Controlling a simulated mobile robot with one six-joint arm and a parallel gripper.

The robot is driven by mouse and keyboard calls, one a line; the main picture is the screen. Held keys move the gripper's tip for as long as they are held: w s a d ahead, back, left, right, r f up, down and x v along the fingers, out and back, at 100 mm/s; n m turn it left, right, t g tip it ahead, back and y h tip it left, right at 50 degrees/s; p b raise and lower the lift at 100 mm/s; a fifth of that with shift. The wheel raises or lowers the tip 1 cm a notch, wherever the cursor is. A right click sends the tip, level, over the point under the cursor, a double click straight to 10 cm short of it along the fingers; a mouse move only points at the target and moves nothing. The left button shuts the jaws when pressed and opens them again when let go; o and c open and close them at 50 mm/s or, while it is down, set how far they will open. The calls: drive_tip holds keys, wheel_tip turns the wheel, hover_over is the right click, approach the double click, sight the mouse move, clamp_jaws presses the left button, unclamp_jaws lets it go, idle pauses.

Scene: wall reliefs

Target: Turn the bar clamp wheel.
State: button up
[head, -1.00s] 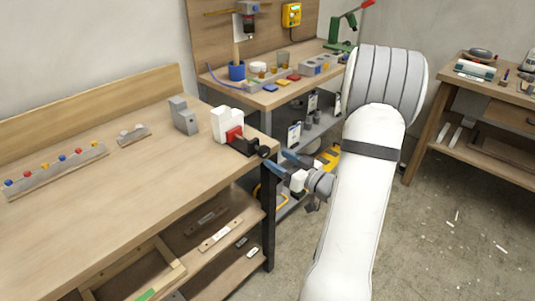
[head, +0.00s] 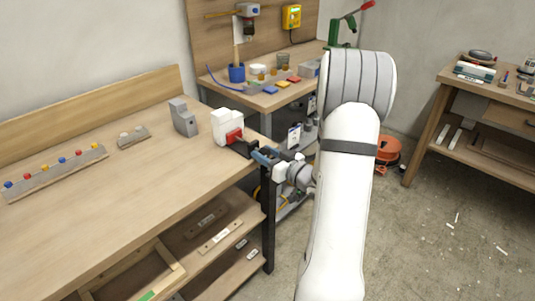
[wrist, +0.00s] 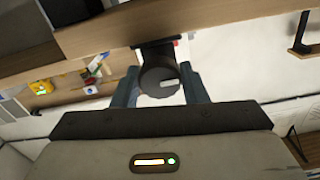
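The bar clamp (head: 235,136) is red and black and sits at the right edge of the wooden workbench, against a white block (head: 226,124). Its dark round wheel (wrist: 159,80) faces my wrist camera, with a light mark on its face. My gripper (head: 264,156) is at the bench edge, at the wheel. In the wrist view my gripper's blue-grey fingers (wrist: 160,88) stand apart, one on each side of the wheel. I cannot tell whether they touch it. In the head view the fingers largely hide the wheel.
The workbench (head: 130,190) has a grey block (head: 183,117) and a rail with coloured knobs (head: 55,172) on top. Shelves lie below. A second bench behind holds a blue cup (head: 237,73). Open floor (head: 430,240) lies to the right of my arm.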

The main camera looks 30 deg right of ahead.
drive_tip(key=c, duration=0.5)
drive_tip(key=shift+r+m+p, duration=0.2)
drive_tip(key=shift+m+p, duration=0.65)
drive_tip(key=shift+m, duration=0.15)
drive_tip(key=shift+f+m, duration=0.15)
drive_tip(key=shift+m, duration=0.45)
drive_tip(key=o, duration=1)
drive_tip(key=shift+v, duration=3.9)
